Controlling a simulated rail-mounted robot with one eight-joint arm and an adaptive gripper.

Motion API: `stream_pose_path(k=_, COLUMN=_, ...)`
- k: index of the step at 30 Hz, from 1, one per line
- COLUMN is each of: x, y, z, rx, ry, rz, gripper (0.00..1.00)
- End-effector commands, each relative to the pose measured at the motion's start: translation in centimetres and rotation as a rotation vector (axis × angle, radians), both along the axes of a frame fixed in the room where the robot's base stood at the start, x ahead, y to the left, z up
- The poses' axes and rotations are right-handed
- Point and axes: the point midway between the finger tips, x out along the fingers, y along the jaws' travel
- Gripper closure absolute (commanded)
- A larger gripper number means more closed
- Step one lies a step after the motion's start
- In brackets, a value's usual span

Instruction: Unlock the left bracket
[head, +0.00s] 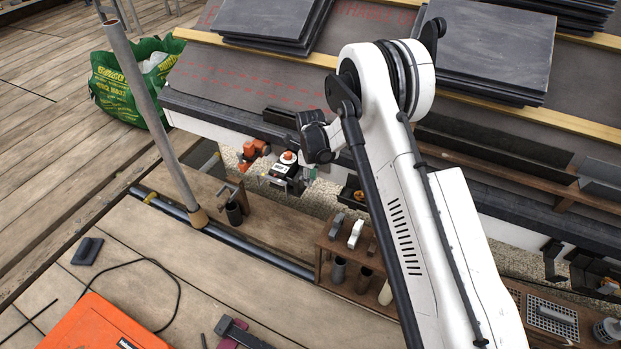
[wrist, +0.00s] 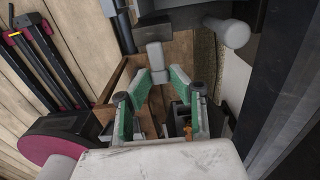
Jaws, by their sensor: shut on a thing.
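My gripper (wrist: 159,77) shows in the wrist view with two green-padded fingers pointing up the picture. Its fingertips are shut on a small grey block-like piece (wrist: 156,55), whose upper end stands out past the tips. I cannot tell whether this piece belongs to the left bracket. In the head view I cannot make out the fingers, with my white arm across the middle. Dark bracket-like parts (head: 553,262) sit under the roof edge at the right of the head view. I cannot tell which one is the left bracket or whether it is locked.
A wooden tool box (head: 335,248) with cups and light-grey tools stands below the roof edge. A metal pole (head: 145,95) rises at the left, near a green bag (head: 125,85). An orange case (head: 100,325) lies at the front left. Slate stacks (head: 495,45) lie on the roof.

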Motion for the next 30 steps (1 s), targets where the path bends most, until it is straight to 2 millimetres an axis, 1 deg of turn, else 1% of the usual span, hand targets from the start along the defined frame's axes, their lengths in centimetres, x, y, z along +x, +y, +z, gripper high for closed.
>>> stream_pose_path(k=5, x=0.0, y=0.1, z=0.1, rx=-0.011, ry=0.006, rz=0.001, gripper=1.0)
stream_pose_path(k=10, x=0.1, y=0.3, z=0.3, rx=-0.065, ry=0.031, rz=0.001, gripper=1.0)
stream_pose_path(k=24, x=0.4, y=1.0, z=1.2, rx=-0.347, ry=0.16, rz=0.001, gripper=1.0)
stream_pose_path(k=30, x=0.6, y=1.3, z=1.5, rx=-0.43, ry=0.199, rz=0.001, gripper=1.0)
